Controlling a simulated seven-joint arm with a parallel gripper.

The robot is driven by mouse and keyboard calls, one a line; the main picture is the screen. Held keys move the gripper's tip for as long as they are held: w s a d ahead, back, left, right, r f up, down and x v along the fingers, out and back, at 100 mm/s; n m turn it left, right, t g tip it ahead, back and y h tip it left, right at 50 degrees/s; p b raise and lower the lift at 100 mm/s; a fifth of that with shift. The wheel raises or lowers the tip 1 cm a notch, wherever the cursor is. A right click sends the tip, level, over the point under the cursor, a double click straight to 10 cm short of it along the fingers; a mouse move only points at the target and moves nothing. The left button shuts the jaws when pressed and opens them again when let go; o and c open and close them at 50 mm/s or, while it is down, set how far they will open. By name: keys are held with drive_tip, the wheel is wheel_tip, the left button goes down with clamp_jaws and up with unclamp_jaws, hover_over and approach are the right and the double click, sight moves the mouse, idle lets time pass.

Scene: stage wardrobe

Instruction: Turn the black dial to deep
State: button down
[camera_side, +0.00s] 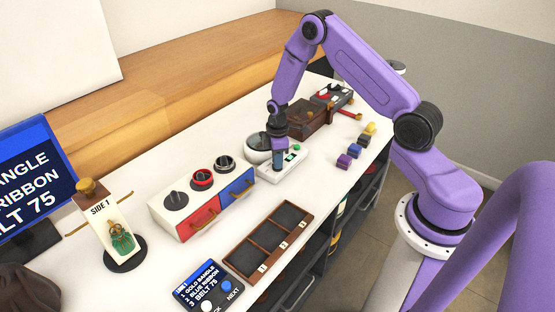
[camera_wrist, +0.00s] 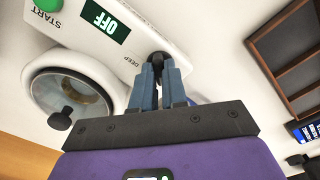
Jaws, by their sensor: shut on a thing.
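The black dial (camera_wrist: 157,59) sits on the white machine's panel (camera_wrist: 79,22) in the wrist view, beside the printed word "DEEP". My gripper (camera_wrist: 157,72) has its blue-grey fingers closed around the dial, one on each side. The fingers hide much of the dial, and I cannot tell which way its mark points. The display (camera_wrist: 106,20) on the panel reads "OFF", and a green START button (camera_wrist: 47,4) is at its far end. In the side view my gripper (camera_side: 279,152) is lowered onto the white machine (camera_side: 290,170), and the dial is hidden there.
A round glass-lidded drum (camera_wrist: 68,92) with a black knob is beside the panel. In the side view, a box with red and blue drawers (camera_side: 200,222) and a brown compartment tray (camera_side: 243,262) stand nearer. Several coloured blocks (camera_side: 356,149) lie to the right.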

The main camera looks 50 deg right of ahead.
drive_tip(key=m, duration=1.2)
drive_tip(key=shift+m, duration=0.3)
drive_tip(key=m, duration=0.4)
drive_tip(key=shift+m, duration=0.3)
drive_tip(key=m, duration=0.4)
drive_tip(key=shift+m, duration=0.4)
drive_tip(key=c, duration=1.2)
unclamp_jaws()
drive_tip(key=shift+o, duration=0.2)
drive_tip(key=shift+r, duration=0.1)
wheel_tip(320, 180, up, 17)
drive_tip(key=shift+r, duration=0.15)
